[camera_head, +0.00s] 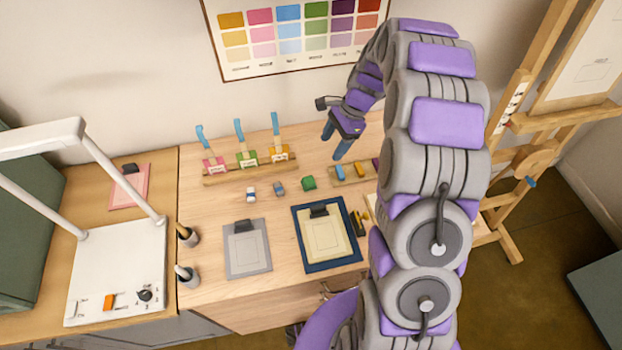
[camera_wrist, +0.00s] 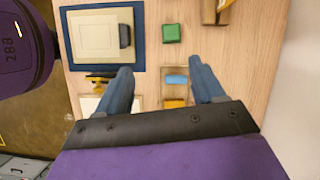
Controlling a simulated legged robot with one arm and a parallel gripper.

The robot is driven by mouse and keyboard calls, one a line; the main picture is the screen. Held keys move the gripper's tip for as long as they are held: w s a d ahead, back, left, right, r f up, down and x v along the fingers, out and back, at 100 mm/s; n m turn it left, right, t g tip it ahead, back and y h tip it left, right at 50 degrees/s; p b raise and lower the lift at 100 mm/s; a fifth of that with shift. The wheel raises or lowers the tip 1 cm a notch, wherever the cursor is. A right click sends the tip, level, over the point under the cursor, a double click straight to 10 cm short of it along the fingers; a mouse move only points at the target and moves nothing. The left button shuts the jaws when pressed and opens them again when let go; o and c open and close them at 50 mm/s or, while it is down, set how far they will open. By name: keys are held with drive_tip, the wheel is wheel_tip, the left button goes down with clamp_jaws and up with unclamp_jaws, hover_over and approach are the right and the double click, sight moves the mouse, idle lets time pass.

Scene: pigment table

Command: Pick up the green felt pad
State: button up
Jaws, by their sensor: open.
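The green felt pad (camera_head: 308,183) is a small green block lying flat on the wooden table, left of a tray of coloured blocks. In the wrist view the green pad (camera_wrist: 172,33) lies beyond my fingertips, in line with the gap between them. My gripper (camera_head: 334,143) is open and empty, its two blue fingers pointing down above the back of the table, up and to the right of the pad. In the wrist view my gripper (camera_wrist: 160,67) shows its fingers apart, with the block tray seen between them. Nothing hides the pad.
The tray (camera_head: 352,180) holds blue, orange and other blocks right of the pad. A blue-grey block (camera_head: 279,189) and a whitish one (camera_head: 251,194) lie left of it. A wooden rack (camera_head: 235,172) with brushes stands behind. A navy-edged board (camera_head: 299,236) lies in front.

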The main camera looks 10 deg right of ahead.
drive_tip(key=w, duration=0.1)
drive_tip(key=m+b, duration=0.1)
hover_over(309, 179)
drive_tip(key=d, duration=0.3)
drive_tip(key=f, duration=1.2)
drive_tip(key=shift+s+a+f, duration=0.2)
drive_tip(key=shift+s+a, duration=0.05)
drive_tip(key=shift+s, duration=0.05)
drive_tip(key=shift+a+f, duration=0.4)
drive_tip(key=shift+a, duration=0.25)
drive_tip(key=x, duration=0.2)
drive_tip(key=b+x, duration=0.1)
drive_tip(key=x, duration=0.1)
drive_tip(key=shift+w+d+f, duration=0.2)
drive_tip(key=shift+w+f, duration=0.05)
drive_tip(key=shift+w, duration=0.1)
drive_tip(key=shift+d, duration=0.3)
drive_tip(key=shift+a+f, duration=0.1)
drive_tip(key=shift+a, duration=0.4)
drive_tip(key=c, duration=0.7)
drive_tip(key=shift+c, duration=0.9)
drive_tip(key=shift+d, duration=0.35)
drive_tip(key=shift+c, duration=0.2)
